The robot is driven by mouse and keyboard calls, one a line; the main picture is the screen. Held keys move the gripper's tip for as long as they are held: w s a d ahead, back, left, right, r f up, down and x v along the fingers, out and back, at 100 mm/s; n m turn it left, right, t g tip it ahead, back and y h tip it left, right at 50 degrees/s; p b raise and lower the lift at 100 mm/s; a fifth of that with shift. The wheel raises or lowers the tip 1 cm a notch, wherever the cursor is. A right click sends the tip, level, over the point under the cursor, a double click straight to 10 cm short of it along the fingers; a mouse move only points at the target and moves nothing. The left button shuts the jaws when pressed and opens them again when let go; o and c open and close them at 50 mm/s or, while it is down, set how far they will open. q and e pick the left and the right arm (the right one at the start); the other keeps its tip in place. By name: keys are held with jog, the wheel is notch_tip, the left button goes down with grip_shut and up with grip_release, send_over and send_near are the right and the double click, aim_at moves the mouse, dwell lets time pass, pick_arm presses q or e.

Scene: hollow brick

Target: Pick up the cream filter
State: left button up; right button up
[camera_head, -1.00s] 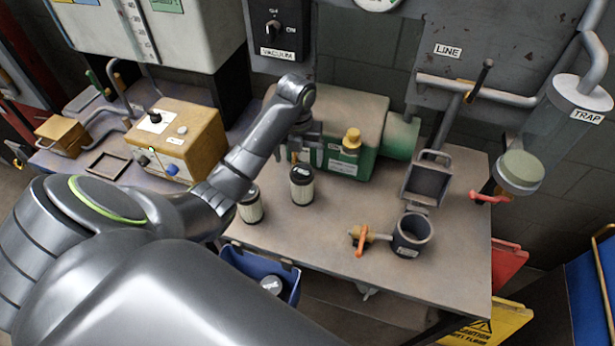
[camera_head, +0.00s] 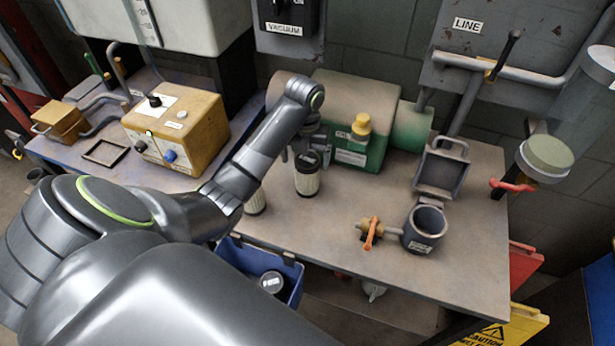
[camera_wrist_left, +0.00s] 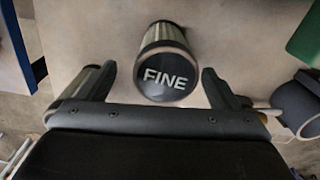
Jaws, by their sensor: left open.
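A filter with cream pleats and a black cap (camera_head: 307,181) stands upright on the bench. In the left wrist view its cap reads FINE (camera_wrist_left: 166,77), and it sits centred between my fingers, in front of the palm. A second pale, pleated filter (camera_head: 255,203) stands to its left, its top hidden by my arm. It also shows partly behind the left finger in the wrist view (camera_wrist_left: 88,80). My left gripper (camera_head: 305,152) is open and empty at the first filter's top; contact cannot be told. My right gripper is not in view.
A green tank with a yellow cap (camera_head: 365,140) stands close behind the filter. A dark cup (camera_head: 424,230) with an orange-handled valve (camera_head: 371,232) is to the right. A blue bin (camera_head: 290,272) hangs at the front edge. A tan box (camera_head: 176,130) stands left. Bench between filter and cup is clear.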

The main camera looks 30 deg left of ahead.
pick_arm(q)
jog(key=shift+d+f+b, duration=0.1)
jog(key=shift+f+b, duration=0.4)
jog(key=shift+f, duration=0.1)
jog(key=f+b, duration=0.1)
jog(key=f, duration=0.1)
jog(key=f+b, duration=0.1)
jog(key=f, duration=0.1)
jog(key=shift+w+d+b, duration=0.15)
jog(key=shift+w+b, duration=0.1)
jog(key=shift+b, duration=0.1)
jog(key=shift+r, duration=0.1)
jog(key=c, duration=1.2)
